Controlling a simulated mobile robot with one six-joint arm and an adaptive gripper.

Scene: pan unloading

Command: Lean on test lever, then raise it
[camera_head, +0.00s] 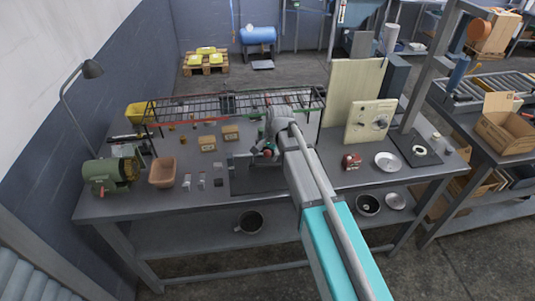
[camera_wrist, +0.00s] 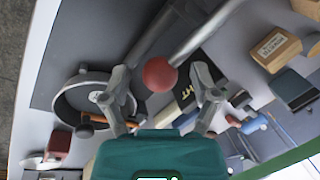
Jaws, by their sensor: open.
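The lever shows in the wrist view as a grey rod (camera_wrist: 205,30) ending in a red ball knob (camera_wrist: 160,74). The rod runs from the knob toward the upper right. My gripper (camera_wrist: 164,88) is open, with one finger on each side of the knob in the picture. I cannot tell whether either finger touches it. In the head view my gripper (camera_head: 267,152) is over the dark plate (camera_head: 243,180) at the middle of the workbench. My arm and wrist hide most of the lever there.
A wire rack (camera_head: 185,105) stands behind my gripper. Small cardboard boxes (camera_head: 207,143) lie left of it, with a green motor (camera_head: 110,174) farther left. A cream panel (camera_head: 370,120) and a pale dish (camera_head: 386,161) are at right. The front bench edge is mostly clear.

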